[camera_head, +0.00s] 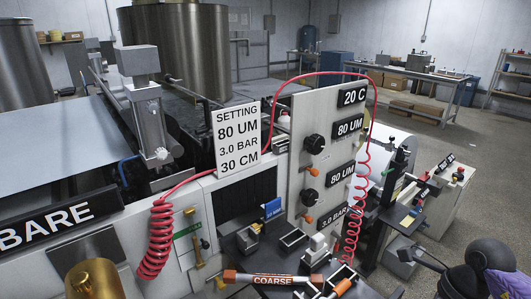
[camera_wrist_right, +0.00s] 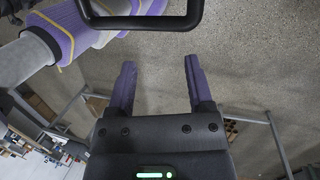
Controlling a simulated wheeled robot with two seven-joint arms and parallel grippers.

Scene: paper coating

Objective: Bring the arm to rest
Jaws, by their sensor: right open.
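My right gripper (camera_wrist_right: 160,84) shows in the right wrist view with its two purple fingers spread apart and nothing between them. Speckled grey floor (camera_wrist_right: 255,50) lies beyond the fingers. In the head view, a black and purple part of my right arm (camera_head: 490,265) shows at the bottom right corner, to the right of the machine's work shelf. I cannot make out the fingertips there. My left gripper is in neither view.
A coating machine fills the left and middle, with a "SETTING" sign (camera_head: 238,137), a control panel (camera_head: 316,165) and red coiled hoses (camera_head: 157,240). A small shelf holds a "COARSE" tool (camera_head: 272,279). Open floor (camera_head: 440,135) lies at the right, before a back bench (camera_head: 424,72).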

